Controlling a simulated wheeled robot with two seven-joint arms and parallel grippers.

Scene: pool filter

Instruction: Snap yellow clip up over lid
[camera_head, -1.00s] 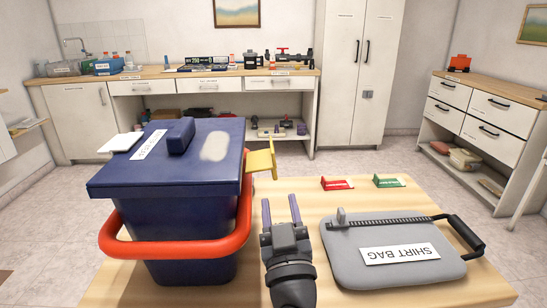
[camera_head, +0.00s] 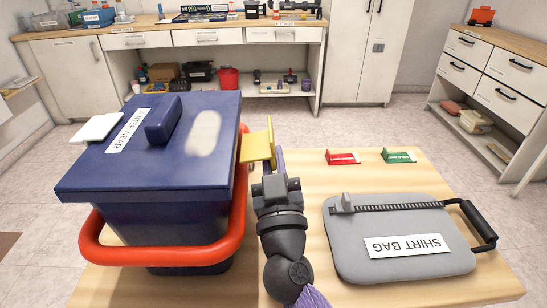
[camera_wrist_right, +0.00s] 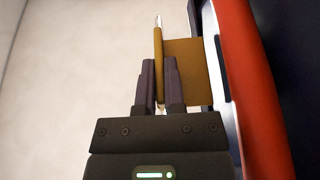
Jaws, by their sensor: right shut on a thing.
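The blue bin (camera_head: 170,230) stands at the left of the wooden table with its blue lid (camera_head: 180,165) on top. My right gripper (camera_head: 272,160) is shut on the yellow clip. In the right wrist view, the gripper's dark fingers (camera_wrist_right: 159,66) are on either side of the thin plate of the clip (camera_wrist_right: 187,72). The gripper partly hides the clip's lower part in the head view. My left gripper is not in view.
The bin's red handle (camera_head: 150,257) loops low around its front, close to my right gripper. A white flap (camera_head: 97,128) sticks out on the lid's left side. A grey shirt bag (camera_head: 360,255) lies to the right, with red (camera_head: 342,157) and green (camera_head: 398,156) holders behind it.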

